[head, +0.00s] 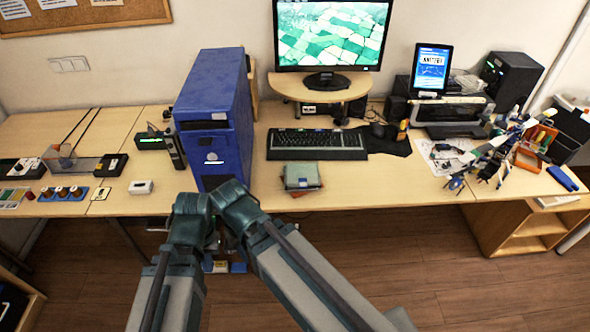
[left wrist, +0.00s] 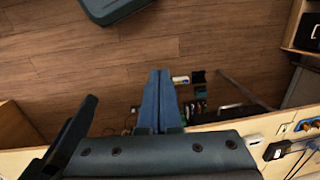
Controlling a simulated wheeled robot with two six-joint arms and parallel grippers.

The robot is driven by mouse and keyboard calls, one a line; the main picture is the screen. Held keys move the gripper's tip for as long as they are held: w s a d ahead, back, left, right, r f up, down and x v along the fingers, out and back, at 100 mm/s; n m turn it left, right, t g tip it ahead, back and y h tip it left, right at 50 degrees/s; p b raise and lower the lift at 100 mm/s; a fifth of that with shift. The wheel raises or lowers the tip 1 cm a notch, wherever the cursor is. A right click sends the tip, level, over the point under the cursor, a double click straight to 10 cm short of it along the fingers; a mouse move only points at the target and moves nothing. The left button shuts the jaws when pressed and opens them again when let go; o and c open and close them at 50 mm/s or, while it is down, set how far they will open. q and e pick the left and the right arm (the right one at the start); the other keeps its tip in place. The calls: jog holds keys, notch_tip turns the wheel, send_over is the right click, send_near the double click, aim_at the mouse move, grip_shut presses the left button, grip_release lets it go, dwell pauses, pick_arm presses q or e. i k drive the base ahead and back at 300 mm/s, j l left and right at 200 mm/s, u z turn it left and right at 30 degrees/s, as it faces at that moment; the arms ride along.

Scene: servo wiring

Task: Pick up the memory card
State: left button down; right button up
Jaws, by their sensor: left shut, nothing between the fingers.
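My left gripper shows in the left wrist view with its two blue fingers (left wrist: 159,76) pressed together and empty, over the wooden floor in front of the desk.
A blue computer tower (head: 213,120) stands at the desk's front edge behind my arm. A keyboard (head: 316,145), stacked boxes (head: 302,176) and a white box (head: 141,187) lie nearby. Knobbed modules (head: 63,193) sit at the left. The front right-centre desk (head: 400,187) is clear.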

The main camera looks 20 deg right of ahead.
aim_at(302, 182)
jog(key=j+z, duration=0.1)
jog(key=z, duration=2.15)
jog(key=k+j, duration=0.4)
